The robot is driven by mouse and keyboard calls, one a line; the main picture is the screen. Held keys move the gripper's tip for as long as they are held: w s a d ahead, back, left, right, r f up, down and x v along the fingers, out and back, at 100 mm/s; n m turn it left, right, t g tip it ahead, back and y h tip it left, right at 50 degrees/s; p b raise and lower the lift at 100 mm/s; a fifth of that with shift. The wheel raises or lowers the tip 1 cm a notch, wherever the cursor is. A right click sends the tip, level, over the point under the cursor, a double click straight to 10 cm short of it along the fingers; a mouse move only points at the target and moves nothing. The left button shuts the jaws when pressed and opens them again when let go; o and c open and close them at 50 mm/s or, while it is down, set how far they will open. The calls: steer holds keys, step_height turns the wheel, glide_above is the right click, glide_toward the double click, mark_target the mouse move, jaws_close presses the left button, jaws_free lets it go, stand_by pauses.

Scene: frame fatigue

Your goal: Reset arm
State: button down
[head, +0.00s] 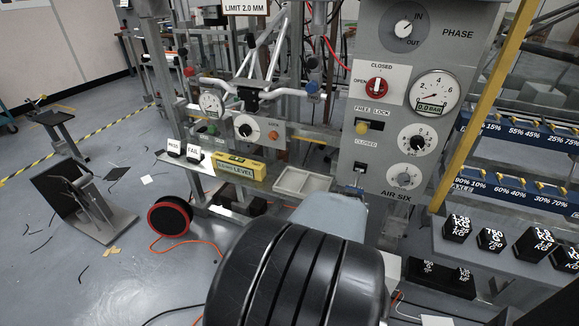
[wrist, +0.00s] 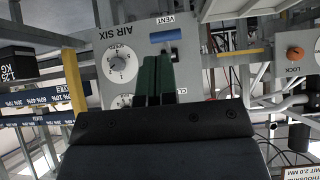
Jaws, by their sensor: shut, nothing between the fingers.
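My gripper (wrist: 157,78) shows in the wrist view as two dark green fingers side by side, shut with nothing between them. They point toward the grey AIR SIX panel (wrist: 185,75), which appears turned over in this view. I cannot tell the gap between the fingertips and the panel. In the head view, the panel (head: 375,210) stands right of centre, with a red knob (head: 376,88), a pressure gauge (head: 434,92) and several dials. My gripper cannot be made out in the head view, where a large dark ribbed form fills the lower middle.
A shelf left of the panel holds a yellow level (head: 240,167), PASS and FAIL blocks and an empty light tray (head: 303,181). Black weights (head: 457,227) stand on a ledge at right. Handlebars and frame tubes (head: 265,85) stand behind.

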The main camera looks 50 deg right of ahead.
steer(key=w+a+r+n+t+y+p, duration=0.2)
steer(key=w+a+r+n+y+p, duration=0.4)
steer(key=w+a+r+p, duration=0.9)
steer(key=s+a+r+n+y+p, duration=0.1)
steer(key=a+r+n+p, duration=0.3)
steer(key=a, duration=0.5)
steer(key=s+a+r+n+g+y+p, duration=0.1)
steer(key=s+a+r+n+p, duration=0.1)
steer(key=a+r+n+p, duration=0.2)
steer(key=a+r, duration=0.3)
steer(key=a, duration=0.2)
steer(key=shift+s+a+r+g+y, duration=0.2)
steer(key=shift+a+r+g+y, duration=0.1)
steer(key=shift+r+y, duration=0.1)
